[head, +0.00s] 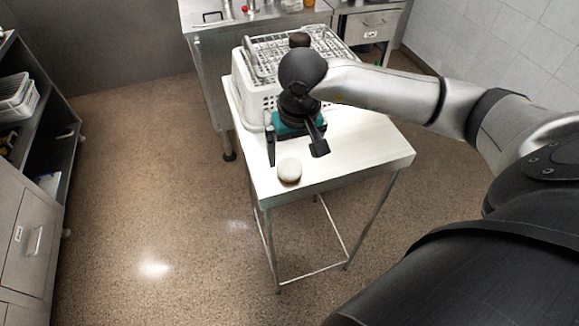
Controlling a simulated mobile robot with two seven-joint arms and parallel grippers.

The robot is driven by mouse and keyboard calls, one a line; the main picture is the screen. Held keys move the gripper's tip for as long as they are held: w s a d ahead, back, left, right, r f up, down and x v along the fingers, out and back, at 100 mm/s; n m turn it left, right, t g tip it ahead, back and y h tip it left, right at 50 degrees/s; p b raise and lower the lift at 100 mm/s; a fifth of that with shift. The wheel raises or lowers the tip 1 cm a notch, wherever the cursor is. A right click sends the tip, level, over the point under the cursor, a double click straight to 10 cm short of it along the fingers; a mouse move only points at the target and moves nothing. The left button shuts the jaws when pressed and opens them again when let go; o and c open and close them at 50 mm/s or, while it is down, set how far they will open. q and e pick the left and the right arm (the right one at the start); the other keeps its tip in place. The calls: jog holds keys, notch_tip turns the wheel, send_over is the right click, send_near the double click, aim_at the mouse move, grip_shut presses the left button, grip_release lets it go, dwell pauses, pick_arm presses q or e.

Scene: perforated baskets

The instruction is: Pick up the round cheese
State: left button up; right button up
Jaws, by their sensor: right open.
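The round cheese (289,170) is a small, pale, squat disc on the white table top, near its front left edge. My right gripper (296,158) is above the table, just behind the cheese in the picture. Its two dark fingers are spread apart and hold nothing. The cheese is in plain view, just below the gap between the fingers, and does not appear to be between them. I cannot tell the gripper's exact height above the table. My left gripper is not in view.
A white perforated basket (249,100) stands on the table (365,150) behind the gripper, partly hidden by my right arm. A metal counter (205,65) stands at the back. Dark shelving (62,120) is at the left. The table's right front part is clear.

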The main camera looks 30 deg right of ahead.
aim_at(290, 165)
jog(key=shift+w+f+p, duration=0.15)
jog(key=shift+w+f, duration=0.05)
jog(key=shift+f, duration=0.65)
jog(key=shift+w+f+p, duration=0.15)
jog(key=shift+w+f, duration=0.1)
jog(key=shift+f, duration=0.65)
jog(key=shift+w+f+p, duration=0.15)
jog(key=shift+w+f, duration=0.05)
jog(key=shift+f, duration=0.65)
jog(key=shift+c, duration=0.2)
jog(key=shift+r, duration=0.1)
jog(key=c, duration=1.4)
